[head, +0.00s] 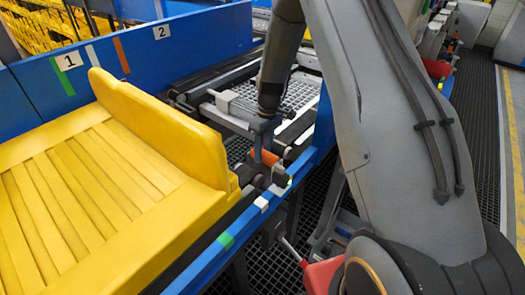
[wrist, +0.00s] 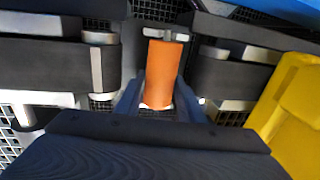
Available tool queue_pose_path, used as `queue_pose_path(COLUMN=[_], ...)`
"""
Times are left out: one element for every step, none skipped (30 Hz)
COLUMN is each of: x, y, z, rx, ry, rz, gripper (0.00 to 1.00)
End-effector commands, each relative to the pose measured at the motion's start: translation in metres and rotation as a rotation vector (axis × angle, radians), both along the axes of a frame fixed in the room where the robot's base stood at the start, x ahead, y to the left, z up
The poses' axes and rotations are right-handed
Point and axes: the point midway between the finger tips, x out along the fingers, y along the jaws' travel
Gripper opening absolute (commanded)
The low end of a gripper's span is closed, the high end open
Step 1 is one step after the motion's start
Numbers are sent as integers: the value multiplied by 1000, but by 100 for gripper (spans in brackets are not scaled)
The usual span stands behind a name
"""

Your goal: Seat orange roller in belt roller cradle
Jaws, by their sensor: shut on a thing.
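The orange roller (wrist: 162,74) lies between the fingers of my gripper (wrist: 161,100) in the wrist view. My gripper is shut on it near its lower end. In the head view the roller (head: 264,163) shows as a short orange piece below my gripper (head: 262,148), near the blue side rail. The roller lies in the gap between black belt sections (wrist: 222,75). The cradle is mostly hidden by the roller and my fingers, so I cannot tell whether the roller touches it.
A large yellow tray (head: 70,205) lies left of the gap, its raised end wall (head: 160,130) close to my gripper. A blue side rail (head: 225,240) runs along the front. A blue back wall (head: 200,35) carries number labels. Open floor grating (head: 490,120) lies at the right.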

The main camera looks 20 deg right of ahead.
Motion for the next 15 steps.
queue_pose_path(x=[0, 0, 0, 0, 0, 0, 0, 0, 0, 0, 0, 0, 0, 0, 0], y=[0, 0, 0, 0, 0, 0, 0, 0, 0, 0, 0, 0, 0, 0, 0], z=[-1, -2, -3, -4, -4, -5, -6, -6, -7, -8, -9, -10, -10, -11, -12], rx=[0, 0, 0, 0, 0, 0, 0, 0, 0, 0, 0, 0, 0, 0, 1], ry=[0, 0, 0, 0, 0, 0, 0, 0, 0, 0, 0, 0, 0, 0, -1], rz=[0, 0, 0, 0, 0, 0, 0, 0, 0, 0, 0, 0, 0, 0, 0], gripper=[0, 0, 0, 0, 0, 0, 0, 0, 0, 0, 0, 0, 0, 0, 0])
